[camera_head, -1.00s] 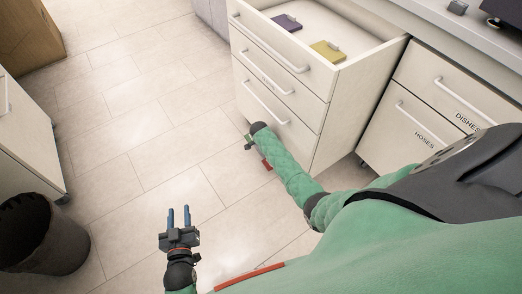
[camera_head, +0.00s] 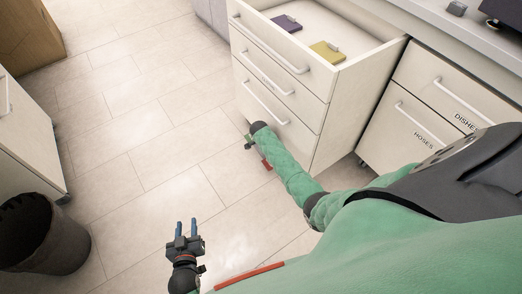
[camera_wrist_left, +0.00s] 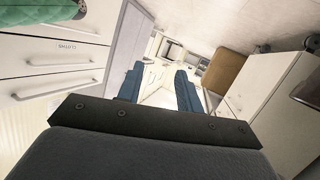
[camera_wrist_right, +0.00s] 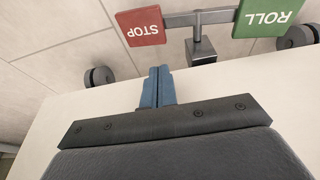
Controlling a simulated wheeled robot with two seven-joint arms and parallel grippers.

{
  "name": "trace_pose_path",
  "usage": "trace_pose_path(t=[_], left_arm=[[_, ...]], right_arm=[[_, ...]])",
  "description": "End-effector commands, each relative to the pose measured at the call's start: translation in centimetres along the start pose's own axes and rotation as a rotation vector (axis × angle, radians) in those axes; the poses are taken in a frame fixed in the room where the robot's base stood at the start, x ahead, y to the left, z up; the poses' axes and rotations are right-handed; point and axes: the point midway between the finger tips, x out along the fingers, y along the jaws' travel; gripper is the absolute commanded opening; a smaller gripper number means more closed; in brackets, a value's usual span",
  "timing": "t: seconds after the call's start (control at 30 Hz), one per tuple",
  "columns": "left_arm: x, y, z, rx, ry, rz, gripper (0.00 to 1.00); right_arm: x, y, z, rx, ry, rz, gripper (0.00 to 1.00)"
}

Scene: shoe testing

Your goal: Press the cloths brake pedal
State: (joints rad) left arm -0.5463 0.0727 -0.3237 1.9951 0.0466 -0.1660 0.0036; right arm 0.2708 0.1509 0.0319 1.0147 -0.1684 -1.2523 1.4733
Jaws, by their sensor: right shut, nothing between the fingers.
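The red STOP pedal (camera_wrist_right: 142,26) and the green ROLL pedal (camera_wrist_right: 268,18) sit on one metal bar at the foot of the cloths cabinet (camera_head: 275,105). The red pedal shows in the head view (camera_head: 267,165), beside my right forearm. My right gripper (camera_wrist_right: 157,74) is shut and empty, its tips just short of the red pedal in the wrist picture; contact cannot be told. In the head view my arm hides its fingers. My left gripper (camera_head: 186,224) is open and empty over the floor. The CLOTHS label shows in the left wrist view on the cabinet (camera_wrist_left: 67,60).
Caster wheels (camera_wrist_right: 99,77) flank the pedals. A dark bin (camera_head: 40,235) stands at left. The middle floor is clear.

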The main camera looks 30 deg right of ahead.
Motion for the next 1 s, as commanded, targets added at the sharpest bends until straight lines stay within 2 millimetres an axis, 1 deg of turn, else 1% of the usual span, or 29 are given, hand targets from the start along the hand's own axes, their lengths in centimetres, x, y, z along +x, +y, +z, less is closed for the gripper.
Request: trace_pose_path(t=[1.0], left_arm=[[-1.3,-0.3,6.5,-0.022,-0.194,-0.008,0.36]], right_arm=[[-0.5,0.0,-0.2,0.0,0.0,0.0,0.0]])
